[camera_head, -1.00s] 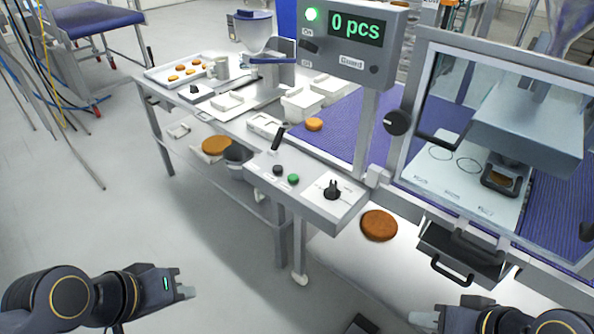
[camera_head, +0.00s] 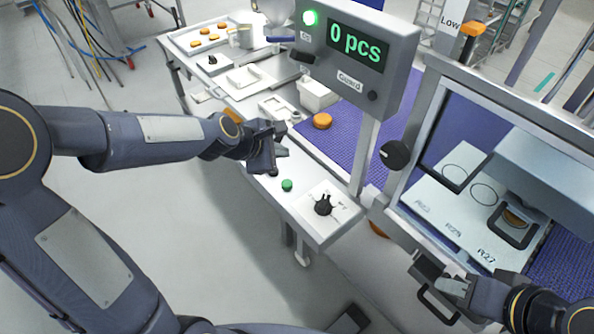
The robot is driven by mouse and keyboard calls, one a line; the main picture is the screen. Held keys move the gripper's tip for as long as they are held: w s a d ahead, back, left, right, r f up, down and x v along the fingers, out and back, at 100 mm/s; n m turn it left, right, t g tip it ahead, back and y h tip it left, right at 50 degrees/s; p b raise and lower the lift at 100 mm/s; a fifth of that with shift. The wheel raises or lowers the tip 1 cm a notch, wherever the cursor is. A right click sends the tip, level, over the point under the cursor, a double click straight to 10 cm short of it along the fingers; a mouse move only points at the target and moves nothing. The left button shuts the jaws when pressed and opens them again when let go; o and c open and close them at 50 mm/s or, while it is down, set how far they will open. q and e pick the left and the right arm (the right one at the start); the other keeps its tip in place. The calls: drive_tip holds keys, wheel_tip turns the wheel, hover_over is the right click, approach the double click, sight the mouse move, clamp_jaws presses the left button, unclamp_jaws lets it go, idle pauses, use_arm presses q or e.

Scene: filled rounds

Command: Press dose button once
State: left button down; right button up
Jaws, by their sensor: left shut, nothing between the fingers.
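I cannot read which button is labelled dose. My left gripper (camera_head: 277,160) is shut and empty over the panel's far left part, just up and left of the green button. It hides the lever and most of the black button there; whether it touches the panel I cannot tell. My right gripper (camera_head: 455,287) is at the lower right beside a black handle; its finger opening is unclear.
A display (camera_head: 357,45) reads "0 pcs" with a green lamp lit. A framed guard window (camera_head: 480,150) and black knob (camera_head: 395,154) are right of the panel. A brown round (camera_head: 322,121) lies on the belt (camera_head: 345,130). A table with trays (camera_head: 205,40) is at the back left.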

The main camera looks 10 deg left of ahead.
sight(283, 185)
use_arm(q)
drive_tip(key=shift+w+d, duration=0.1)
drive_tip(key=shift+w, duration=0.15)
drive_tip(key=shift+f, duration=0.15)
wheel_tip(283, 185, down, 9)
drive_tip(key=b, duration=0.8)
drive_tip(key=shift+r+b, duration=0.2)
drive_tip(key=shift+b, duration=0.1)
idle(1.4)
drive_tip(key=shift+f+b, duration=0.35)
drive_tip(key=shift+f, duration=0.05)
